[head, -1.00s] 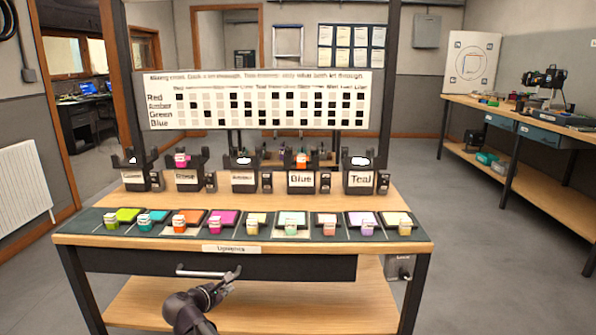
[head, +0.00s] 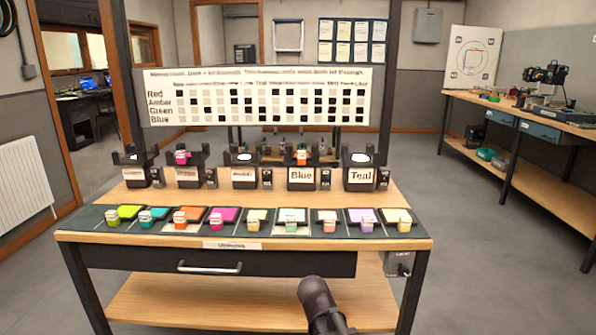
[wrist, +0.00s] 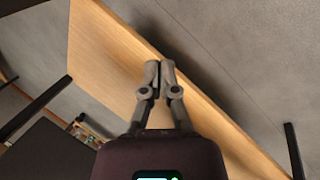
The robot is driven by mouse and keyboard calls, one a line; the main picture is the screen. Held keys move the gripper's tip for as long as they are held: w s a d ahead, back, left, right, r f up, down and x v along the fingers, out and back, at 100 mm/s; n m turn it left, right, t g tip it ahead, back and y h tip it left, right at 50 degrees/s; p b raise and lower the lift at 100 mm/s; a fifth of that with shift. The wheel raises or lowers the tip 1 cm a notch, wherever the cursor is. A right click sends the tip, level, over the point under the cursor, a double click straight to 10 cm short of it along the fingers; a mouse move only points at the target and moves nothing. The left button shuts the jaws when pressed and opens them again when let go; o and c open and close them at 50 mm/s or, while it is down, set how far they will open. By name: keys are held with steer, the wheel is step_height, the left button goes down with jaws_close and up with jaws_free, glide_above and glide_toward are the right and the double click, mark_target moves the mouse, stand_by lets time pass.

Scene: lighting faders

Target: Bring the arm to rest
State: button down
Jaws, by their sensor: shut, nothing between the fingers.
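In the wrist view my gripper (wrist: 159,72) has its two grey fingers together with nothing between them. Behind the fingers, a pale wooden board (wrist: 100,65) and grey floor fill much of that view. In the head view a dark part of my arm (head: 318,300) shows at the bottom, in front of the workbench (head: 400,243) and right of its drawer handle (head: 209,267). My gripper's fingers cannot be made out in the head view.
The bench carries a row of colored filter swatches (head: 292,215) and several labelled black holders (head: 301,177). A chart board (head: 262,82) stands behind them. A side bench (head: 475,103) is at the right. Grey floor (head: 480,260) is clear to the right of the bench.

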steer(key=s+d+m+g+y, duration=0.3)
steer(key=s+d+m+y, duration=0.1)
steer(key=s+d+m, duration=0.35)
step_height(320, 180, up, 37)
steer(key=p, duration=3.8)
steer(key=shift+s, duration=0.2)
